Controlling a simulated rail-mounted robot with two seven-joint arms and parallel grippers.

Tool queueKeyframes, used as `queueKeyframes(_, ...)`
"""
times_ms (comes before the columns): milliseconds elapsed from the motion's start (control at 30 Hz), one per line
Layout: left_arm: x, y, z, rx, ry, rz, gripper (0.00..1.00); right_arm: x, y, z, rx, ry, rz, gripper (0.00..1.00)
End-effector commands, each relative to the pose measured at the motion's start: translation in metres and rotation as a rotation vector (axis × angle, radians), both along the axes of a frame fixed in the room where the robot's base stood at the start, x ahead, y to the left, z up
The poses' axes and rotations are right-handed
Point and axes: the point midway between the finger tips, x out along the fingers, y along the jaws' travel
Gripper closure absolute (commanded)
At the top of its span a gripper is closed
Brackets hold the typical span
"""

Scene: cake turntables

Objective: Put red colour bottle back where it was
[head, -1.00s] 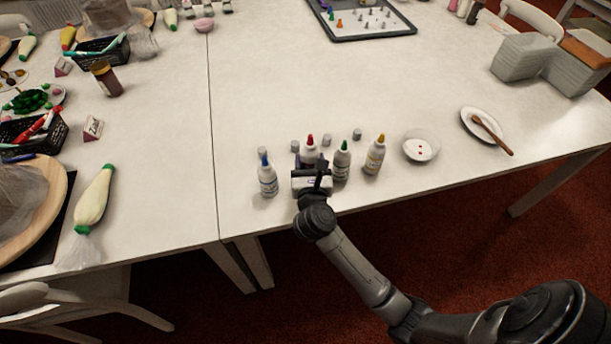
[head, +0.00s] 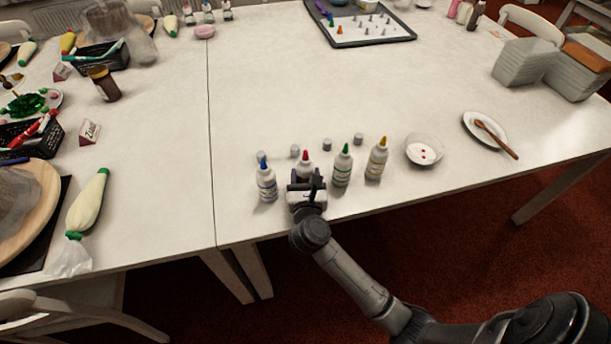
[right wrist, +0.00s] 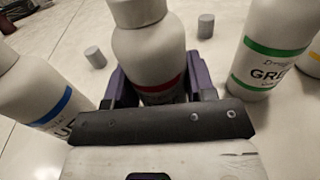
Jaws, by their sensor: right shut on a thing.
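The red colour bottle (head: 304,168) is white with a red cap and stands upright in the row of colour bottles. My right gripper (head: 306,182) is shut around its lower body from the near side. In the right wrist view the bottle (right wrist: 148,52) sits between the purple fingers, its red band just above the gripper. I cannot tell whether its base touches the table. The blue bottle (head: 266,182) stands close on the left, and the green bottle (head: 342,168) on the right. The yellow bottle (head: 377,160) is farther right. My left gripper is out of view.
Small grey caps (head: 327,144) lie behind the bottles. A white bowl (head: 424,142) with red drops and a plate (head: 474,120) with a brown-handled tool are to the right. The table's front edge is close. The table middle beyond the caps is clear.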

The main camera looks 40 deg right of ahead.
Motion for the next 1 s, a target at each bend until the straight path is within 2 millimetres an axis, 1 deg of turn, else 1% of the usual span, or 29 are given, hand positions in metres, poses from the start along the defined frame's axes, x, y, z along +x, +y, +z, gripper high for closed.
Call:
queueKeyframes(33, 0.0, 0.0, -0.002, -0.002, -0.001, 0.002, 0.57, 0.0, 0.0, -0.003, 0.0, 0.0, 0.0, 0.59)
queueKeyframes(67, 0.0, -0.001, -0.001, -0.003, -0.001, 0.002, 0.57, 0.0, 0.0, -0.003, 0.001, 0.001, 0.0, 0.49)
queueKeyframes(100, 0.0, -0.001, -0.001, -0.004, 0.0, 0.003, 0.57, 0.0, 0.0, -0.002, 0.0, 0.0, 0.0, 0.45)
queueKeyframes(300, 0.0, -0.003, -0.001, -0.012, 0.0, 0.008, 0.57, 0.0, 0.0, -0.002, 0.001, 0.001, 0.0, 0.26)
queueKeyframes(333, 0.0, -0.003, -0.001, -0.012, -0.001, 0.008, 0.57, 0.0, 0.0, -0.002, 0.001, 0.001, 0.0, 0.25)
queueKeyframes(533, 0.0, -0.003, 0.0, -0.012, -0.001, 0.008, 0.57, 0.0, 0.0, -0.002, 0.0, 0.0, 0.0, 0.25)
queueKeyframes(633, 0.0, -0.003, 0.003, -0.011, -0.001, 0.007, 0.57, 0.0, 0.0, 0.004, 0.0, 0.0, 0.0, 0.25)
queueKeyframes(767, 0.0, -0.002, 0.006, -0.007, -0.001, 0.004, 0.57, -0.013, 0.011, 0.002, 0.003, 0.003, 0.001, 0.25)
queueKeyframes(1000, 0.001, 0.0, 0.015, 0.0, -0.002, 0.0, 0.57, -0.05, 0.039, 0.002, 0.005, 0.003, 0.001, 0.25)
